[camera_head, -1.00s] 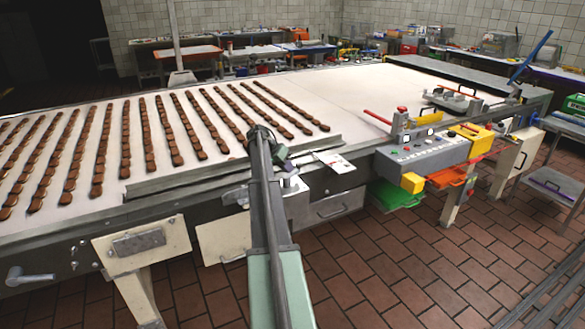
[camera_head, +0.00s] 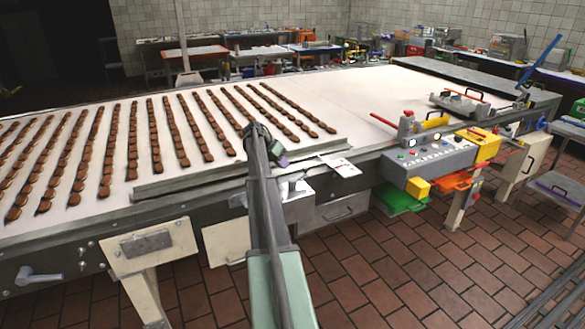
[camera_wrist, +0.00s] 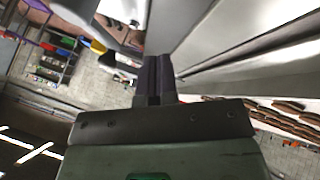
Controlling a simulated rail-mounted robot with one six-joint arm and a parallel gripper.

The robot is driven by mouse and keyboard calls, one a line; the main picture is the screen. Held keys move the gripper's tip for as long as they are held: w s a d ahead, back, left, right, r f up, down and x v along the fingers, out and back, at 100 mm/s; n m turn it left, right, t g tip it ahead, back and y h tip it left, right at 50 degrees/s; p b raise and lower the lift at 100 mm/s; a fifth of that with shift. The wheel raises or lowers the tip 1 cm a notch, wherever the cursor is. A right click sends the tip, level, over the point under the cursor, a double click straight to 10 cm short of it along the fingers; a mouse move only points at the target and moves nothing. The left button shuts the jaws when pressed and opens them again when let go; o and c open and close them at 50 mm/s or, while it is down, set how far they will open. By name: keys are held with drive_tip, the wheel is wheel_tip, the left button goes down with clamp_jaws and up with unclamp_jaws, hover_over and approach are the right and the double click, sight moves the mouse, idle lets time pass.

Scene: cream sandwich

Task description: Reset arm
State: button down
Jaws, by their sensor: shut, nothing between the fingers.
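My gripper (camera_head: 279,157) is at the front edge of the long conveyor table, seen small and partly hidden behind my arm's elbow in the head view. In the wrist view the two dark fingers (camera_wrist: 158,75) are pressed together with nothing between them. Rows of brown cream sandwiches (camera_head: 155,140) lie on the white belt (camera_head: 345,95) to the left of and beyond the gripper. Some sandwiches (camera_wrist: 290,120) also show at the right of the tilted wrist view. The gripper touches none of them.
A control box (camera_head: 430,160) with buttons, yellow parts and a red-handled lever stands right of my arm on the table's front side. A white card (camera_head: 341,166) lies at the table edge. Brick floor (camera_head: 400,270) in front is open. Work tables (camera_head: 195,55) stand behind.

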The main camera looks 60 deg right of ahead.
drive_tip(key=p+v, duration=0.4)
drive_tip(key=v, duration=0.4)
drive_tip(key=shift+d+r, duration=0.15)
drive_tip(key=shift+d, duration=0.25)
drive_tip(key=shift+w, duration=0.15)
